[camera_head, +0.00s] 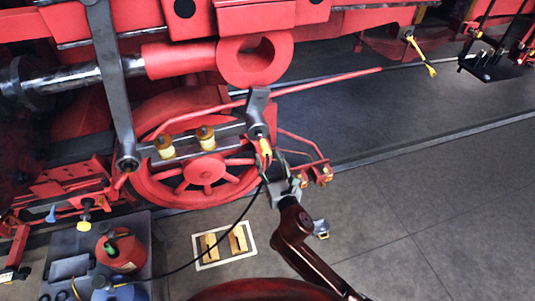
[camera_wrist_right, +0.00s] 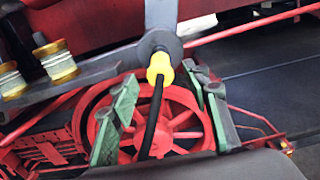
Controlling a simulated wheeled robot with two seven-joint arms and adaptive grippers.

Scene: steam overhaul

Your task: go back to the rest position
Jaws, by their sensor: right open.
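My right gripper (camera_head: 276,163) is open below the lower end of a grey lever (camera_head: 256,112). In the right wrist view its two green-padded fingers stand wide apart. A yellow connector (camera_wrist_right: 160,67) with a black cable (camera_wrist_right: 153,118) sits at the round end of the lever. The cable runs down between the fingers, and neither finger visibly touches it. In the head view the yellow connector (camera_head: 265,148) shows just above the gripper, and the cable curves away to the lower left. My left gripper is not in view.
The red wheel (camera_head: 205,172) and rods of the locomotive stand close behind the gripper. A white-framed floor mat (camera_head: 222,262) holds two yellowish pieces. The grey floor at right is clear.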

